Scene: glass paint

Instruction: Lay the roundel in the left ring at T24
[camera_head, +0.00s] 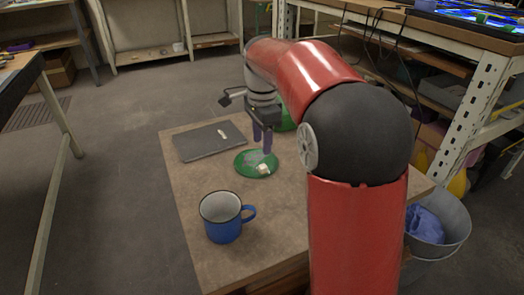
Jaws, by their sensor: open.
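A flat green disc (254,165), which looks like the roundel, lies on the low table's worn brown top (190,185). A small pale piece (263,169) lies on its near part. My gripper (263,147) points down above the far edge of the disc, open, with nothing seen between its fingers. I cannot tell whether the fingertips touch the disc. A second green thing (285,118) lies behind my gripper, mostly hidden by my arm. I cannot make out the left ring or a T24 mark.
A blue mug (222,217) with a white inside stands nearer on the table. A dark flat folder or slab (210,141) lies at the table's far left. A metal bucket (440,225) with blue cloth stands at the right. A rack (485,95) holding coloured glass is beyond.

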